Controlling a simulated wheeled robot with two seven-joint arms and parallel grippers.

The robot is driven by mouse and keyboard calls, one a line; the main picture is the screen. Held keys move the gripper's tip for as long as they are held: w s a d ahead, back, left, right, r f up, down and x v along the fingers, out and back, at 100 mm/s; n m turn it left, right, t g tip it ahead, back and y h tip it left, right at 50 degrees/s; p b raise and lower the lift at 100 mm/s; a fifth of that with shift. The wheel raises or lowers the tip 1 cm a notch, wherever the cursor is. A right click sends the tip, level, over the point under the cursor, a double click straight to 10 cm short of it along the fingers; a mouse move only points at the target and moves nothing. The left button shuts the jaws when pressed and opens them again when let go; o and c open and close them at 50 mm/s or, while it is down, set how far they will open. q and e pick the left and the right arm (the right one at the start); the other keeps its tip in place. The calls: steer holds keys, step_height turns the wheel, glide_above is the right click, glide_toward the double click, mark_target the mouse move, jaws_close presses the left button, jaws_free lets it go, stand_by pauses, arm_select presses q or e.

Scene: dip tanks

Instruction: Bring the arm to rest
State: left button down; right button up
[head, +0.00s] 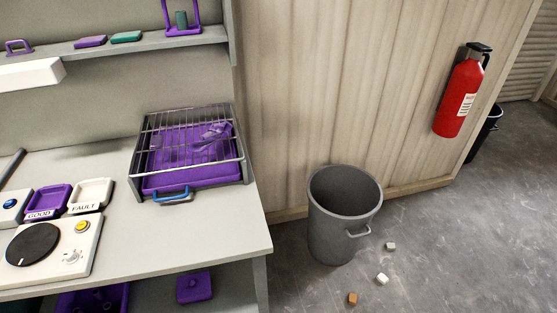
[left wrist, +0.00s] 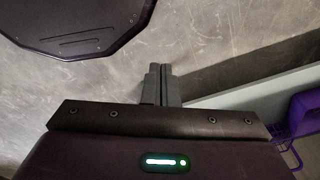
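My left gripper (left wrist: 160,85) shows in the left wrist view. Its two grey fingers are together with nothing between them, and they point out over bare grey floor. Neither of my arms nor grippers shows in the head view. My right gripper is out of view in both frames.
A workbench (head: 110,256) with a wire rack over a purple tray (head: 190,182) fills the left of the head view. A grey bin (head: 328,230) stands right of it, with small blocks on the floor nearby. A fire extinguisher (head: 460,95) hangs on the wall.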

arm_select(q)
steer(key=s+a+f, duration=0.1)
steer(key=s+f, duration=0.2)
steer(key=s, duration=0.2)
steer(key=shift+f+b, duration=0.25)
steer(key=shift+b, duration=0.05)
stand_by(0.9)
